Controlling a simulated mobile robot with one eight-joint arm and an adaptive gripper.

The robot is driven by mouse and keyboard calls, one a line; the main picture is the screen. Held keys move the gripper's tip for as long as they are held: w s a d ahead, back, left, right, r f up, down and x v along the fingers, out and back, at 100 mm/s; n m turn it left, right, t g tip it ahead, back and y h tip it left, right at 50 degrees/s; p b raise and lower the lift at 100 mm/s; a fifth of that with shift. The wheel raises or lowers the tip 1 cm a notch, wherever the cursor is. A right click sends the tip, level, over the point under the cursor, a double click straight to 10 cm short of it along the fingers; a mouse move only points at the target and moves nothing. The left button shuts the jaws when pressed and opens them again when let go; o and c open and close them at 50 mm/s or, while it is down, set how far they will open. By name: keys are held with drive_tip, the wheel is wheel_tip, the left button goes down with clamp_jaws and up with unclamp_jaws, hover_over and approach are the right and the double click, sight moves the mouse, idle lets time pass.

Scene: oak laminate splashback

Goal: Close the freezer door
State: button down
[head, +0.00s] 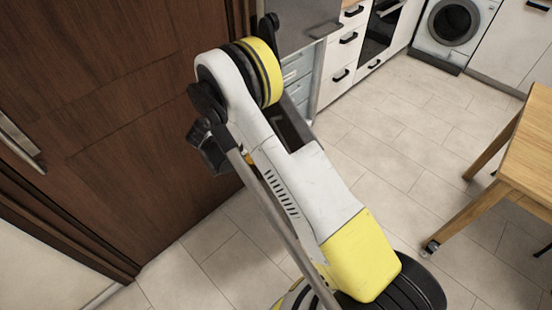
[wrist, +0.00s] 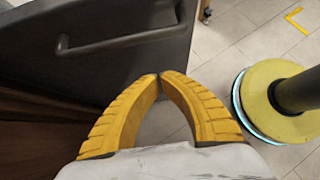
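The freezer door (wrist: 95,75) is a dark grey panel with a bar handle (wrist: 120,41), filling the upper left of the wrist view. In the head view, the pale freezer drawers (head: 297,68) are exposed below the grey upper fridge door (head: 305,22), so the freezer door stands open. It is partly hidden behind my arm there. My gripper (wrist: 160,76) has yellow fingers with their tips together and nothing between them. The tips are by the door panel's lower right edge in the wrist view; I cannot tell whether they touch it. My arm mostly hides the gripper in the head view.
A brown wooden door (head: 120,110) stands close on the left. White cabinets (head: 345,55) and a washing machine (head: 452,22) line the back. A wooden table (head: 520,155) is at the right. The tiled floor (head: 390,130) between is clear.

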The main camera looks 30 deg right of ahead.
drive_tip(key=d+f+b, duration=0.5)
drive_tip(key=d+f, duration=0.1)
drive_tip(key=d, duration=0.4)
drive_tip(key=shift+s+d+f, duration=0.15)
drive_tip(key=shift+s+d, duration=0.05)
drive_tip(key=shift+s, duration=0.2)
drive_tip(key=shift+d, duration=0.1)
